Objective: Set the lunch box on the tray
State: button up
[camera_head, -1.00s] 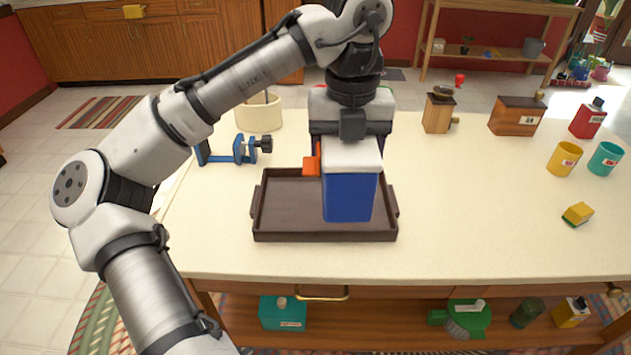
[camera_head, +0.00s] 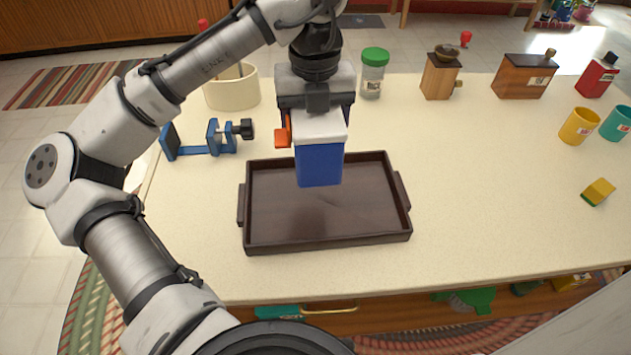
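The lunch box (camera_head: 319,163) is blue with a white lid and hangs upright under my gripper (camera_head: 314,124). An orange finger shows at its left side; the other finger is hidden. My gripper appears shut on the lunch box near its top. The dark brown tray (camera_head: 328,237) lies on the table with its inside empty. The box overlaps the back middle of the tray in the picture and covers part of its back rim. I cannot tell how far the box bottom is above the tray floor.
A blue clamp (camera_head: 207,142) stands left of the tray, and a cream crock (camera_head: 232,88) behind it. A green-lidded jar (camera_head: 374,74) and a wooden grinder (camera_head: 440,76) stand behind. Yellow (camera_head: 579,127) and teal (camera_head: 617,124) cups stand right.

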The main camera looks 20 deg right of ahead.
notch_tip(320, 180, down, 14)
dwell(0.4)
jog(key=shift+f, duration=0.1)
jog(key=o, duration=1.1)
notch_tip(320, 180, up, 12)
jog(key=shift+r, duration=0.15)
